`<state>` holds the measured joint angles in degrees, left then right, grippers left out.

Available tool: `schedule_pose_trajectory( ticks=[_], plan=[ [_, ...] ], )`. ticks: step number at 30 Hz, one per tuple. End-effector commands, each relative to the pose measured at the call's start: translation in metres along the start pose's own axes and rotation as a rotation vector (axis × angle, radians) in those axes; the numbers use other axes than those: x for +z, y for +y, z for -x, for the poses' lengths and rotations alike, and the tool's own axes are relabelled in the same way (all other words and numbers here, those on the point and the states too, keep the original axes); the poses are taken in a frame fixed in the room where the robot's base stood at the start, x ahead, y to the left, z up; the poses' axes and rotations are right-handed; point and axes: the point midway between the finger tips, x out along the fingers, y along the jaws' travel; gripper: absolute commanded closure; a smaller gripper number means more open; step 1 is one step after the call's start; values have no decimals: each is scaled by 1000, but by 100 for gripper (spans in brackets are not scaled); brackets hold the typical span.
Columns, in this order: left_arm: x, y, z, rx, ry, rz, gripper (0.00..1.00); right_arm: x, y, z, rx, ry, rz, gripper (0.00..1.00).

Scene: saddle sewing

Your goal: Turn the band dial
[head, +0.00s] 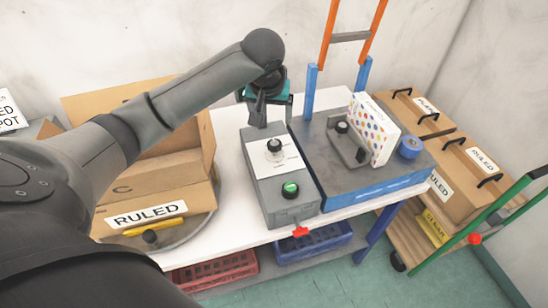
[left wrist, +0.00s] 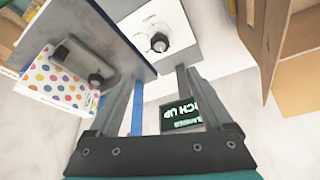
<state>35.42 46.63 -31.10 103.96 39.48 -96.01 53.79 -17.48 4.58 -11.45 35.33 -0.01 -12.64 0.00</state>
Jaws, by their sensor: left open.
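A grey control box (head: 262,180) stands on the white table. A black dial (head: 273,146) sits on its white panel (head: 290,163), and a green-topped knob (head: 290,189) is near its front. I take the black dial as the band dial; its markings are too small to read. In the left wrist view the black dial (left wrist: 160,42) shows on the white panel, ahead of the fingers. My left gripper (head: 263,121) is open and empty, pointing down behind and above the dial, apart from it. Its two fingers (left wrist: 162,72) frame the space below the dial in the wrist view. My right gripper is out of view.
Right of the box, a blue-based machine (head: 370,180) carries a black knob (head: 342,127), a dotted card (head: 373,130) and a blue roll (head: 409,147). A cardboard box (head: 180,170) stands left. A red piece (head: 300,232) sits at the table's front edge.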

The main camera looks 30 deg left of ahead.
Motion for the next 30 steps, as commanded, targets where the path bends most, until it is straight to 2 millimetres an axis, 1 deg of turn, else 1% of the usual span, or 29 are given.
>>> schedule_pose_trajectory(
  ticks=[1,4,7,12,21,27,30],
  plan=[
    [2,-1,-2,-1,4,-1,16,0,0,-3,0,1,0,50],
    [2,0,-6,0,3,1,16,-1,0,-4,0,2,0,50],
    [2,0,-18,0,1,1,16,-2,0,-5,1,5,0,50],
    [3,0,-51,-1,0,2,16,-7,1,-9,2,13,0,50],
    [2,0,-106,-1,2,0,16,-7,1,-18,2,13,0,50],
    [2,0,-134,-1,2,-1,16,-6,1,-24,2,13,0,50],
    [2,0,-143,0,2,0,16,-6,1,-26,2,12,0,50]
  ],
)
